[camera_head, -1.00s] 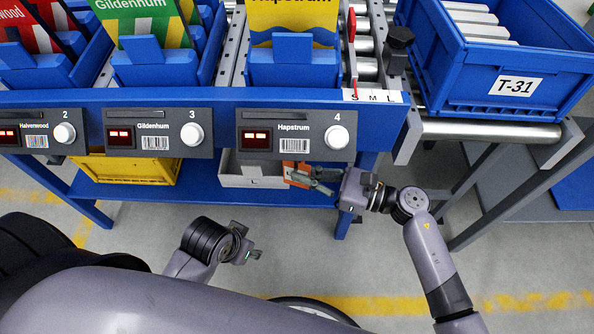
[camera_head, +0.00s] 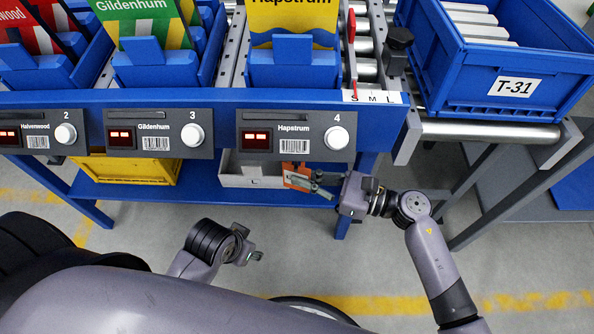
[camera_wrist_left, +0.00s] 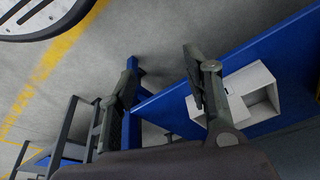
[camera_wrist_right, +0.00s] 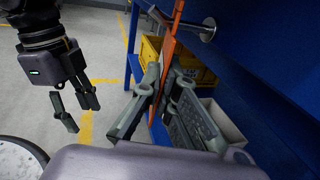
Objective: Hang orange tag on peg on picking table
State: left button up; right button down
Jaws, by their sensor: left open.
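The orange tag (camera_head: 298,176) hangs below the picking table's front (camera_head: 225,97), under the Hapstrum station. In the right wrist view the tag (camera_wrist_right: 168,42) is edge-on at the metal peg (camera_wrist_right: 192,27); the peg's end shows on one side of it and the flange on the other, so it looks hung. My right gripper (camera_head: 318,184) is just right of the tag. Its fingers (camera_wrist_right: 165,80) are apart on either side of the tag's lower part; any contact is unclear. My left gripper (camera_head: 250,256) is open and empty, low in front of the table; its fingers (camera_wrist_left: 160,60) are apart.
A grey-white bin (camera_head: 240,180) and a yellow crate (camera_head: 125,170) sit on the blue lower shelf, behind the tag. A blue T-31 tote (camera_head: 465,75) stands on rollers at right. The floor before the table (camera_head: 310,260) is clear.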

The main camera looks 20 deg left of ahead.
pick_arm(q)
jog(key=shift+w+f, duration=0.1)
jog(key=shift+f, duration=0.2)
pick_arm(e)
jog(key=shift+s, duration=0.3)
pick_arm(q)
jog(key=shift+w+r, duration=0.1)
pick_arm(e)
jog(key=shift+s+r, duration=0.1)
pick_arm(q)
notch_tip(320, 180, down, 4)
jog(key=shift+d+f+p, duration=0.1)
jog(key=shift+f+p, duration=0.15)
jog(key=shift+p, duration=0.35)
pick_arm(e)
jog(key=shift+s+d+r, duration=0.15)
jog(key=shift+s+r, duration=0.05)
jog(key=shift+s, duration=0.25)
jog(key=shift+s+d+r, duration=0.15)
jog(key=shift+s+r, duration=0.05)
jog(key=shift+s, duration=0.2)
pick_arm(q)
jog(key=shift+r, duration=0.1)
